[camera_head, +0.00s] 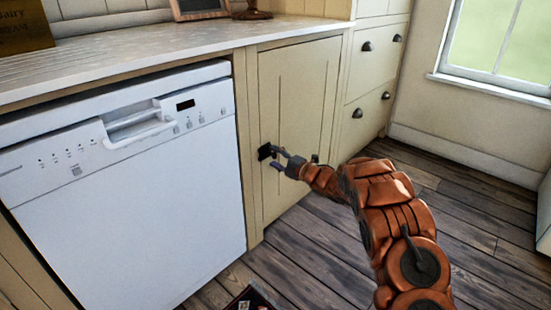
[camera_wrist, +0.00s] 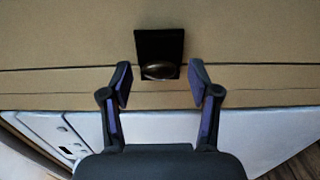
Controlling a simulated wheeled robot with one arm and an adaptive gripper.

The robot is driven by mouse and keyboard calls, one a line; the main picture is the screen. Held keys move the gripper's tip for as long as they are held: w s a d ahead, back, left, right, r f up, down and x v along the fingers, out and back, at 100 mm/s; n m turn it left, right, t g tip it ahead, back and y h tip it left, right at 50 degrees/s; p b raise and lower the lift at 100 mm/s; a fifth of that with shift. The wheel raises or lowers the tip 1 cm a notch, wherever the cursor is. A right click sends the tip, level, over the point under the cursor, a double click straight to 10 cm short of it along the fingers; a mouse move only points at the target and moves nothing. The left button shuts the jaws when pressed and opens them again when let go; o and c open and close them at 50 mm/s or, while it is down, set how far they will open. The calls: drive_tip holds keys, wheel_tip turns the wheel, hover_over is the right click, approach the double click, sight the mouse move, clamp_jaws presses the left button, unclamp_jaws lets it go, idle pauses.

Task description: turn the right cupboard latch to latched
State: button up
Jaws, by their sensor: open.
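The cupboard door (camera_head: 300,110) is cream and looks closed, to the right of the dishwasher. Its latch (camera_head: 265,151) is a small dark plate near the door's left edge. In the wrist view the latch (camera_wrist: 159,48) is a black square plate with a dark, rounded knob (camera_wrist: 159,70) at its lower part. My gripper (camera_head: 281,160) is at the latch in the head view.
A white dishwasher (camera_head: 130,200) stands left of the cupboard, under a pale worktop (camera_head: 130,55). Drawers with dark cup handles (camera_head: 367,46) are to the right. The wooden floor (camera_head: 310,250) is mostly clear; a dark patterned object (camera_head: 252,300) lies at the bottom edge.

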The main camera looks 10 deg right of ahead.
drive_tip(key=v, duration=1.2)
drive_tip(key=d+r+m+h+p, duration=0.4)
drive_tip(key=r+h+p, duration=0.15)
drive_tip(key=r, duration=0.35)
drive_tip(key=d+r+m+h+p, duration=0.45)
drive_tip(key=r+p, duration=0.25)
drive_tip(key=r, duration=0.2)
drive_tip(key=s+d+r+m+g+h+p, duration=0.3)
drive_tip(key=s+r+m+g+h+p, duration=0.45)
drive_tip(key=s+r+p, duration=0.75)
drive_tip(key=s+a+r+m+g+y+p, duration=0.2)
drive_tip(key=s+a+r+p, duration=0.3)
drive_tip(key=s, duration=0.8)
drive_tip(key=s+a+r+m+g+y+p, duration=0.2)
drive_tip(key=s+a+r+m+g+p, duration=0.2)
drive_tip(key=s, duration=1)
drive_tip(key=s+a+r+m+g+y+p, duration=0.3)
drive_tip(key=s+a+r+p, duration=0.4)
drive_tip(key=s+a, duration=0.3)
drive_tip(key=s+r, duration=0.1)
drive_tip(key=s, duration=0.3)
drive_tip(key=shift+r, duration=0.3)
drive_tip(key=shift+s, duration=0.1)
